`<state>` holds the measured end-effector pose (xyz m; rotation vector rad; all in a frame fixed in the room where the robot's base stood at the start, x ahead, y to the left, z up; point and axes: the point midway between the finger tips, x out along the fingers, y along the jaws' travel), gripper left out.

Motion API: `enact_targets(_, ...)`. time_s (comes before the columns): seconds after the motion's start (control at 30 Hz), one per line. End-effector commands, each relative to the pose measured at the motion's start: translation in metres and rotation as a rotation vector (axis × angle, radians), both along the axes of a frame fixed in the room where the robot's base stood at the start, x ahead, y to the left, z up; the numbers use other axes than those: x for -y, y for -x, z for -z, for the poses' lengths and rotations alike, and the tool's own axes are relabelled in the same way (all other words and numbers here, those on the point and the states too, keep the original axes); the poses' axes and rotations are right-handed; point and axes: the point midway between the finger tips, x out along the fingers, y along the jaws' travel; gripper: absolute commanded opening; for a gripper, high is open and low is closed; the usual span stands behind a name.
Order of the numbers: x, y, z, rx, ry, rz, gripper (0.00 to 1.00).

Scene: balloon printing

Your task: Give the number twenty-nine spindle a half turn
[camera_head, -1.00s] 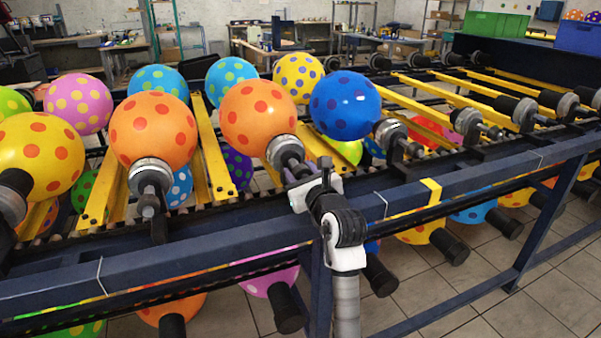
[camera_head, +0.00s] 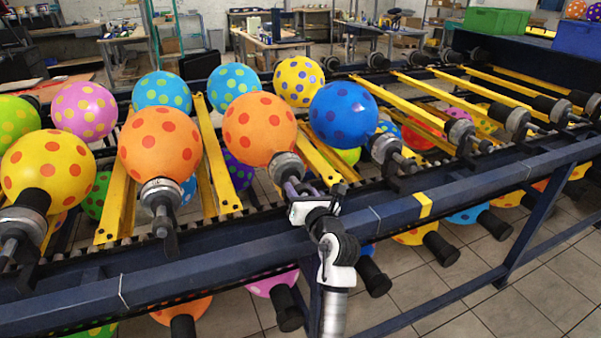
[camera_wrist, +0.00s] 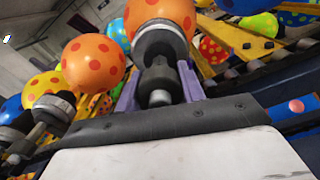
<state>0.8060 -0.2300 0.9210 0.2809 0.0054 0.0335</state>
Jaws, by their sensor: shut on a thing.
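My gripper (camera_head: 299,191) is at the near end of the spindle (camera_head: 287,172) that carries an orange balloon with red dots (camera_head: 259,129). In the wrist view its two purple fingers (camera_wrist: 158,88) stand on either side of the dark spindle end (camera_wrist: 160,78) and are shut on it. The same orange balloon (camera_wrist: 163,12) shows above the spindle's grey collar in the wrist view. I can read no number on the spindle. The fingertips are small and partly hidden in the head view.
A second orange balloon (camera_head: 159,140) on its own spindle is to the left, and a blue balloon (camera_head: 343,113) is to the right. A dark blue rail (camera_head: 255,245) crosses in front, under my arm. Yellow bars (camera_head: 217,155) lie between the spindles.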

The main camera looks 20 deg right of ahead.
Motion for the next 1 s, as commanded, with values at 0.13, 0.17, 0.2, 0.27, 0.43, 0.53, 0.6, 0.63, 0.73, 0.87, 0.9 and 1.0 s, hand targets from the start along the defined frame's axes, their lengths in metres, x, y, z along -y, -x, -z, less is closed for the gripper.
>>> enact_targets(0.13, -0.0007, 0.0003, -0.0080, -0.011, -0.132, -0.001, 0.17)
enact_targets(0.17, -0.0008, 0.0002, -0.0080, -0.011, -0.156, -0.002, 0.17)
enact_targets(0.2, -0.0009, 0.0000, -0.0073, -0.012, -0.186, -0.001, 0.17)
enact_targets(0.27, -0.0005, 0.0003, -0.0068, -0.013, -0.230, 0.000, 0.17)
enact_targets(0.43, -0.0004, 0.0002, -0.0048, -0.015, -0.329, 0.000, 0.17)
enact_targets(0.53, 0.0002, 0.0003, -0.0031, -0.016, -0.373, 0.001, 0.17)
enact_targets(0.6, -0.0001, 0.0003, -0.0023, -0.016, -0.396, 0.001, 0.17)
enact_targets(0.63, -0.0002, 0.0002, -0.0019, -0.016, -0.404, 0.001, 0.17)
enact_targets(0.73, 0.0000, 0.0002, -0.0006, -0.016, -0.425, 0.000, 0.17)
enact_targets(0.87, 0.0003, 0.0002, 0.0005, -0.016, -0.439, 0.000, 0.17)
enact_targets(0.9, 0.0003, 0.0002, 0.0007, -0.016, -0.440, 0.000, 0.17)
enact_targets(1.0, 0.0004, 0.0002, 0.0012, -0.016, -0.442, 0.000, 0.17)
